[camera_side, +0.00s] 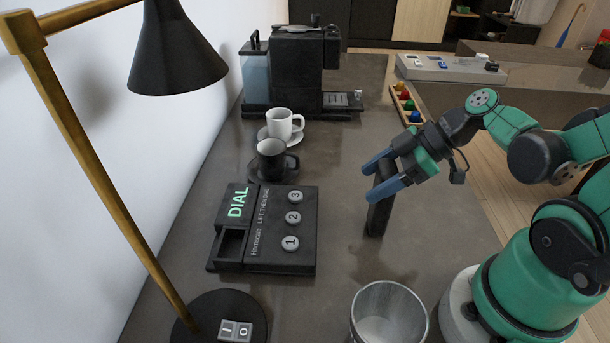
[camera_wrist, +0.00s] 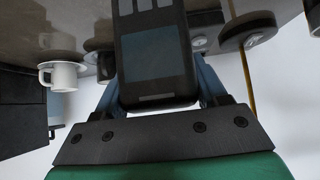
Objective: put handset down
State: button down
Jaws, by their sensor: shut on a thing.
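The black handset (camera_side: 379,208) is held upright between the blue fingers of my gripper (camera_side: 376,178), to the right of the phone base. Its lower end is close to the counter; I cannot tell whether it touches. In the wrist view the handset (camera_wrist: 155,60) fills the middle between the fingers of my gripper (camera_wrist: 157,85). The dark phone base (camera_side: 280,215) lies on the counter with a green DIAL label and round buttons 1, 2 and 3. The cradle slot (camera_side: 230,245) on its left side looks empty.
A black cup (camera_side: 271,160) and a white cup (camera_side: 280,124) stand on saucers behind the base, before a coffee machine (camera_side: 298,70). A metal bin (camera_side: 389,318) stands in front. The lamp base (camera_side: 222,318) is front left. The counter between phone base and handset is clear.

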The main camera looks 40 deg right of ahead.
jog(key=shift+f, duration=0.1)
jog(key=shift+c, duration=0.2)
grip_release()
jog(key=v, duration=1.2)
